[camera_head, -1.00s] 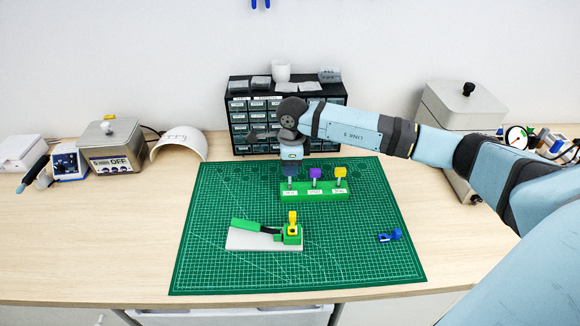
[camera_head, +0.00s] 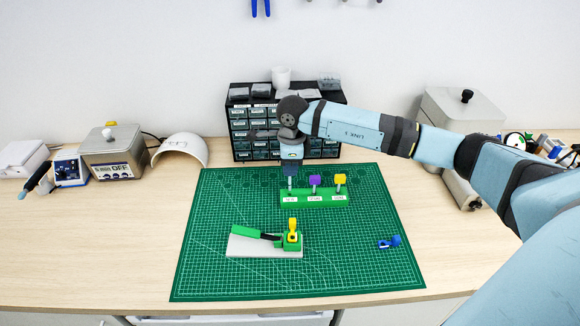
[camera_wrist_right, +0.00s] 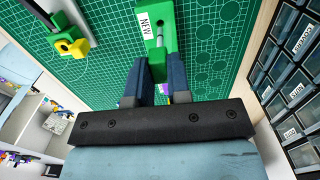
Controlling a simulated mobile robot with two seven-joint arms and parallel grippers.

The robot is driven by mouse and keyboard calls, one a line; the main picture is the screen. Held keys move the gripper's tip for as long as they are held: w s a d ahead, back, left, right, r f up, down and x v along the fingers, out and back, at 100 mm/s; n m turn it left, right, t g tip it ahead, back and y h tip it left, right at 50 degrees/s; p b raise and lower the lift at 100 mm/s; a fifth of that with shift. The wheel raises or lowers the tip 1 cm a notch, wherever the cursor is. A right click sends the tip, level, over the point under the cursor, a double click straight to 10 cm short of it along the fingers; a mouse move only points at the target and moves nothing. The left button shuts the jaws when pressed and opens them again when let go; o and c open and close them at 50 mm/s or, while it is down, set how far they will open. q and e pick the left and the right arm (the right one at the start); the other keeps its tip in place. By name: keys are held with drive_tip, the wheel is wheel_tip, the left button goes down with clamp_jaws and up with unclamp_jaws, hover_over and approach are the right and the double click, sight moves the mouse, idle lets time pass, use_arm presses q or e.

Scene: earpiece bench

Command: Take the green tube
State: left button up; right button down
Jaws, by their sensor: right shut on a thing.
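A green rack (camera_head: 315,198) with labelled slots stands on the cutting mat (camera_head: 350,255). My right gripper (camera_head: 290,178) is above the rack's left slot, pointing down. In the right wrist view its two fingers (camera_wrist_right: 156,78) are closed on the green head of the green tube (camera_wrist_right: 157,66). A thin grey shaft (camera_head: 290,185) shows below the fingers in the head view. I cannot tell whether its lower end is clear of the slot. A purple-headed tube (camera_head: 315,181) and a yellow-headed tube (camera_head: 340,180) stand upright in the other slots. My left gripper is out of view.
A grey plate (camera_head: 262,248) with a green handle piece and a green holder with a yellow part (camera_head: 292,226) lies nearer on the mat. A small blue part (camera_head: 389,242) lies at the right. A drawer cabinet (camera_head: 238,125) stands close behind. The front mat is mostly clear.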

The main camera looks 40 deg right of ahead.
drive_tip(key=shift+r+p, duration=0.85)
drive_tip(key=shift+r, duration=1.3)
